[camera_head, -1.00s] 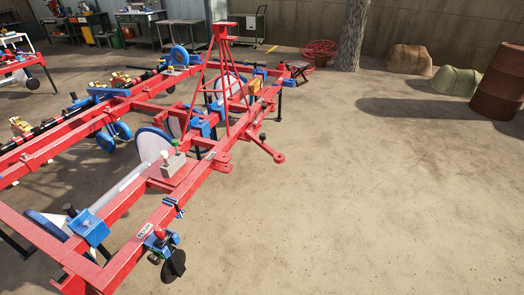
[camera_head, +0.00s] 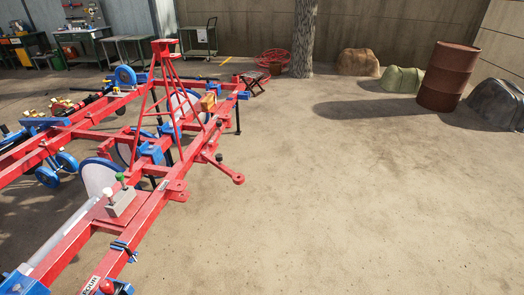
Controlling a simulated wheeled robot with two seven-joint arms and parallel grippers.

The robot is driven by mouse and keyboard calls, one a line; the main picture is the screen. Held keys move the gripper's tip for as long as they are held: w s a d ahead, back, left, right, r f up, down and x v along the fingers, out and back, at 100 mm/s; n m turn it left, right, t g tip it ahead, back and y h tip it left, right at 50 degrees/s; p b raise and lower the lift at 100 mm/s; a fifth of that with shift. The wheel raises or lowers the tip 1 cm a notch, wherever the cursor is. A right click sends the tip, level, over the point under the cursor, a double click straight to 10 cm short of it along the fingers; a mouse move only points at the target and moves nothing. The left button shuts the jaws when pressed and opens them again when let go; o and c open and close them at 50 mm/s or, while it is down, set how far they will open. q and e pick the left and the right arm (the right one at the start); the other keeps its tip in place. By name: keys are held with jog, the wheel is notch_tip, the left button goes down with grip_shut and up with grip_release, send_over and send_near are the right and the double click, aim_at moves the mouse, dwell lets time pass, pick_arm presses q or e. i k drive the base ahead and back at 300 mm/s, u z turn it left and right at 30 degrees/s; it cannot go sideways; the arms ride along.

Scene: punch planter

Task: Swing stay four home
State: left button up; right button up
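The red planter frame (camera_head: 150,208) stands at the left and runs from the near left edge to the back. A red tower of slanted bars (camera_head: 166,95) rises from its middle. White discs with blue rims (camera_head: 98,176), blue clamps (camera_head: 151,153) and a red lug (camera_head: 237,179) sit along it. A grey block (camera_head: 121,202) on the frame carries a green-topped and a white-topped lever. A red knob (camera_head: 106,286) shows at the bottom edge. I cannot tell which part is stay four. Neither of my grippers is in view.
Open bare floor (camera_head: 370,220) fills the middle and right. A rusty barrel (camera_head: 448,76), covered mounds (camera_head: 403,79), a tree trunk (camera_head: 303,38) and a red coiled item (camera_head: 272,58) stand at the back. Workbenches (camera_head: 84,38) and a cart (camera_head: 199,40) are at the back left.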

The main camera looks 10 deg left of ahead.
aim_at(220, 162)
jog(key=z, duration=0.4)
jog(key=i, duration=1.2)
jog(key=u, duration=0.3)
